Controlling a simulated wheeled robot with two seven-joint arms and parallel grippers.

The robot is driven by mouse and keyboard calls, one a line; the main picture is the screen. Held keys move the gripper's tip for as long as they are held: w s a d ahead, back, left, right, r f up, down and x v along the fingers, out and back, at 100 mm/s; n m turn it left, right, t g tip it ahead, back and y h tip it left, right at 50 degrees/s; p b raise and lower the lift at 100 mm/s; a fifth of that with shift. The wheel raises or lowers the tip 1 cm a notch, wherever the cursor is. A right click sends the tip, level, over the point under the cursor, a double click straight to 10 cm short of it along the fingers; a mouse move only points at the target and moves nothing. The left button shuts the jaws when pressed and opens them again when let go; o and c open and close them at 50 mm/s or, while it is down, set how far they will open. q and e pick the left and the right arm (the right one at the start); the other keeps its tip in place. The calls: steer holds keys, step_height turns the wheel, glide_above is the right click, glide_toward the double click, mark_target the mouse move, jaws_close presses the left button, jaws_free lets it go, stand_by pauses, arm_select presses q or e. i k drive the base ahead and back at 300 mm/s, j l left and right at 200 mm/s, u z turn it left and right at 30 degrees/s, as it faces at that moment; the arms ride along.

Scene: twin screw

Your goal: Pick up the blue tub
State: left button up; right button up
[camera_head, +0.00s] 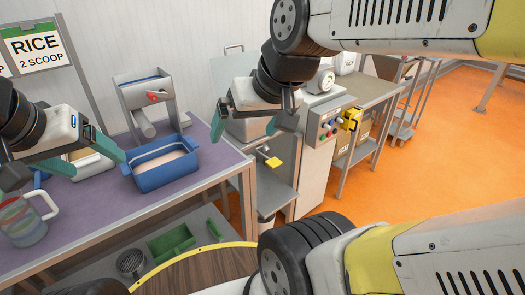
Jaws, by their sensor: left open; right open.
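The blue tub (168,178) stands upright on the purple-topped table (205,160), near its right end, with a pale filling inside. My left gripper (66,168) is open to the left of the tub. Its right teal fingertip appears close to the tub's left rim; I cannot tell whether they touch. My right gripper (245,132) is open and empty, to the right of the tub and higher in the picture. Its left teal finger is apart from the tub in the picture.
A grey dispenser (148,105) stands behind the tub. A pale tray (88,166) is partly hidden by my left gripper. A clear jug (25,225) stands at front left. A green bin (171,243) sits on the lower shelf. A control box (327,122) is at right; orange floor is open beyond.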

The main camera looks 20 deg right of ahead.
mark_target(153, 166)
steer(key=i+j+u, duration=0.1)
steer(key=u, duration=0.25)
steer(key=i+j+u, duration=0.1)
steer(key=u, duration=0.25)
steer(key=i+u, duration=0.15)
steer(key=u, duration=0.2)
